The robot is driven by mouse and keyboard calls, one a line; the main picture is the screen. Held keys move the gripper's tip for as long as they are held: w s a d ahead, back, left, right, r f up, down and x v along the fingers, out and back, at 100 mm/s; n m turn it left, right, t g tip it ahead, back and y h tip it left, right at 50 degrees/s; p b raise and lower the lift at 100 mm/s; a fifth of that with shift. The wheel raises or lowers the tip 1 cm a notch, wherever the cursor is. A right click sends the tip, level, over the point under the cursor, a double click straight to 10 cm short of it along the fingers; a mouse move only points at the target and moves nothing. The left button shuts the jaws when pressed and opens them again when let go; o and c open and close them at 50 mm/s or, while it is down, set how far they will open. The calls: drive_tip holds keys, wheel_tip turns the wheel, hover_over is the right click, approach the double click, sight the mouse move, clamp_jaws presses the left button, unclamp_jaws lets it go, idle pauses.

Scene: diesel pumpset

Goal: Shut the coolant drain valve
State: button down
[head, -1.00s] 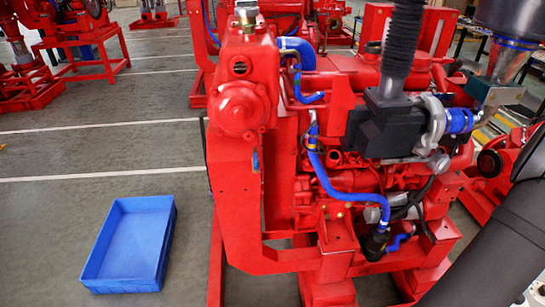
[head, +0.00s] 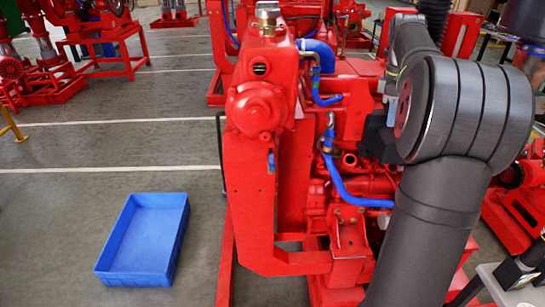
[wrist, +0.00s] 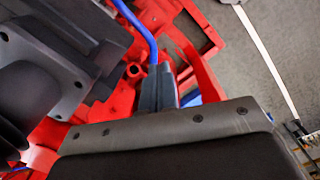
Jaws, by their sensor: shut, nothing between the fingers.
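A small blue lever (head: 271,162) sticks out on the side of the red front column of the engine (head: 250,205); it looks like the drain valve handle, but I cannot tell its setting. My gripper (wrist: 162,68) shows in the wrist view as two dark grey fingers side by side, shut and empty. They point at red engine parts, just below a blue hose (wrist: 140,25). A bit of blue (wrist: 190,98) shows beside the fingers; I cannot tell what it is.
An empty blue crate (head: 125,272) lies on the grey floor left of the engine. Blue hoses (head: 345,190) run along the engine's side. Other red machines (head: 95,40) stand behind. The floor around the crate is clear.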

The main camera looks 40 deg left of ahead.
drive_tip(key=s+a+r+n, duration=0.2)
drive_tip(key=s+a+r, duration=0.1)
drive_tip(key=s+a, duration=0.8)
wheel_tip(320, 180, up, 4)
drive_tip(key=n+t, duration=0.1)
drive_tip(key=n, duration=0.2)
hover_over(272, 161)
drive_tip(key=s+a, duration=0.2)
drive_tip(key=s+a+f+n, duration=0.2)
drive_tip(key=s+f+n, duration=0.2)
drive_tip(key=s, duration=0.2)
drive_tip(key=shift+a+f+t+h, duration=0.25)
drive_tip(key=shift+a+t+h, duration=0.05)
drive_tip(key=shift+t, duration=0.1)
drive_tip(key=w+d+f, duration=0.3)
drive_tip(key=w+f, duration=0.2)
drive_tip(key=f, duration=0.4)
drive_tip(key=shift+w+f, duration=0.25)
drive_tip(key=shift+f, duration=0.1)
